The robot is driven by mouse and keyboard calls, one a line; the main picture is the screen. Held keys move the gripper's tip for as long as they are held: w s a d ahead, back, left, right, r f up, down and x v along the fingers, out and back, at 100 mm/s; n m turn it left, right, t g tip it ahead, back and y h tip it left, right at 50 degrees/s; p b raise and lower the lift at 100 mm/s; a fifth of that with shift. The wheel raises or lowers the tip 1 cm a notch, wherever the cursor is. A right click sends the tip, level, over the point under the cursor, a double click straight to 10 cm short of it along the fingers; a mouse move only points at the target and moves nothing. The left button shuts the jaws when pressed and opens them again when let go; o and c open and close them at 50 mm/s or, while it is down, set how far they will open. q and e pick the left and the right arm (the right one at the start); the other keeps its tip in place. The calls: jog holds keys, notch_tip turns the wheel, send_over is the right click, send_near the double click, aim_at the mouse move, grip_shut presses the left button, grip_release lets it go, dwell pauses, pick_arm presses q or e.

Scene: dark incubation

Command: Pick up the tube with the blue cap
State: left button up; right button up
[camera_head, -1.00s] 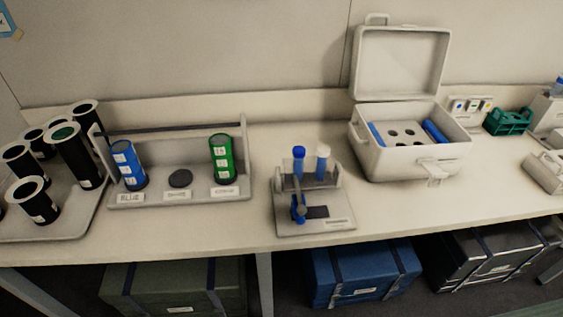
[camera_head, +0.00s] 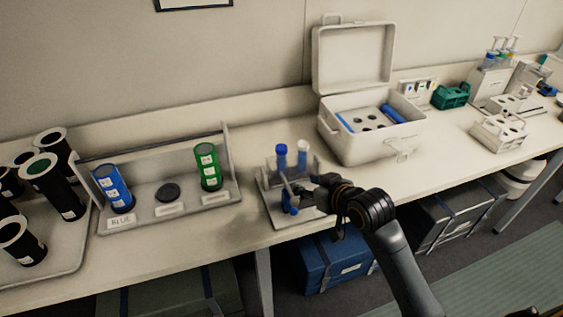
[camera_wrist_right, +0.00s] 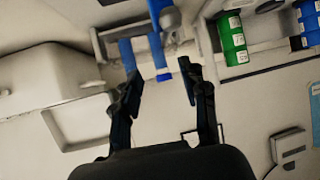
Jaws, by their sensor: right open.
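The tube with the blue cap (camera_head: 281,157) stands upright in a small grey stand (camera_head: 270,205) on the bench. A tube with a white cap (camera_head: 303,158) stands just right of it. My right gripper (camera_head: 304,191) reaches in from the right, beside the stand and partly covering it. In the right wrist view the gripper (camera_wrist_right: 162,76) is open and empty. The blue-capped tube (camera_wrist_right: 157,52) shows between and beyond the fingers there, with a second blue tube (camera_wrist_right: 127,54) nearer one finger. Contact cannot be told. My left gripper is out of view.
A blue clamp-like part (camera_head: 288,201) sits on the stand. A holder (camera_head: 185,206) with blue (camera_head: 113,188) and green (camera_head: 208,166) canisters is to the left. An open white case (camera_head: 372,148) is behind right. White racks (camera_head: 500,133) stand farther right.

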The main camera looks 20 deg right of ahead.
jog(key=t, duration=0.2)
send_near(284, 149)
jog(key=shift+p+x, duration=1.8)
jog(key=shift+x, duration=4.1)
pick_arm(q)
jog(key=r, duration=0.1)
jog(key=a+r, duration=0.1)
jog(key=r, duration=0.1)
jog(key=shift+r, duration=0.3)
pick_arm(e)
jog(key=shift+s+a, duration=0.1)
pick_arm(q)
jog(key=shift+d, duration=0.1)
pick_arm(e)
grip_shut()
